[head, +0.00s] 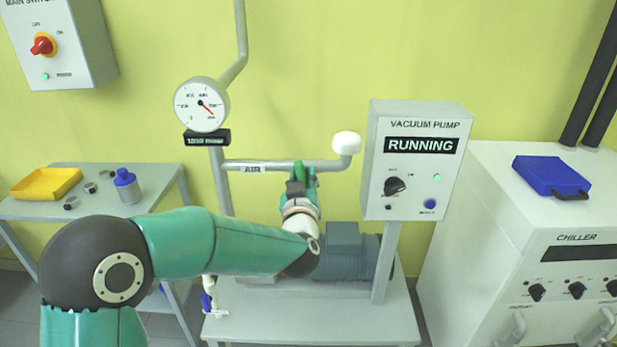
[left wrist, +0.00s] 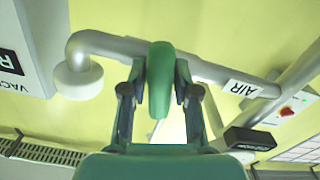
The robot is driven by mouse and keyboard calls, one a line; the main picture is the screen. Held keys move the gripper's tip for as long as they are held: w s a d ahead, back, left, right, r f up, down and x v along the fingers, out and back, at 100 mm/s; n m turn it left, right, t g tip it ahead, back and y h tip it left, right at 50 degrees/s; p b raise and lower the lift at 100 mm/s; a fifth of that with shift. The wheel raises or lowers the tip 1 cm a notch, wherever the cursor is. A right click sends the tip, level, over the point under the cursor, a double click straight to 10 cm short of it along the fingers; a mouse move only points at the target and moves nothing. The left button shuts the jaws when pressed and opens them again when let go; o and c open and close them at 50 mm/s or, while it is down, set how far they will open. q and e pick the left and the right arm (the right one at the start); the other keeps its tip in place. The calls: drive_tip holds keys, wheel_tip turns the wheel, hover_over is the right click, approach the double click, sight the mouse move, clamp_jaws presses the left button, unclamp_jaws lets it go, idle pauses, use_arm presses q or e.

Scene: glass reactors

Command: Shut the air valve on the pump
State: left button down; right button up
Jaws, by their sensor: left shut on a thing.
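The air valve's green handle (head: 298,168) sits on the grey pipe labelled AIR (head: 254,167), left of the pump's control box. In the left wrist view the green handle (left wrist: 160,75) stands between my two fingers and lies across the pipe (left wrist: 205,70). My left gripper (head: 301,185) is shut on this handle; it also shows in the left wrist view (left wrist: 160,95). My arm reaches in from the left and hides part of the pump (head: 345,252). The control box (head: 415,160) reads RUNNING, with a green light. My right gripper is out of view.
A round gauge (head: 202,105) with a display stands left of the valve. A white cap (head: 347,143) ends the pipe on the right. A side table (head: 60,208) with a yellow tray (head: 46,183) is at left; the chiller (head: 480,210) is at right.

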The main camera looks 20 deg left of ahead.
use_arm(q)
drive_tip(key=shift+a+r+m+p, duration=0.1)
drive_tip(key=shift+r+m+p, duration=0.25)
drive_tip(key=shift+m, duration=0.95)
drive_tip(key=shift+w+m, duration=0.1)
drive_tip(key=shift+m, duration=0.2)
drive_tip(key=c, duration=1.1)
unclamp_jaws()
drive_tip(key=shift+o, duration=0.5)
drive_tip(key=shift+f, duration=0.15)
drive_tip(key=v, duration=1.2)
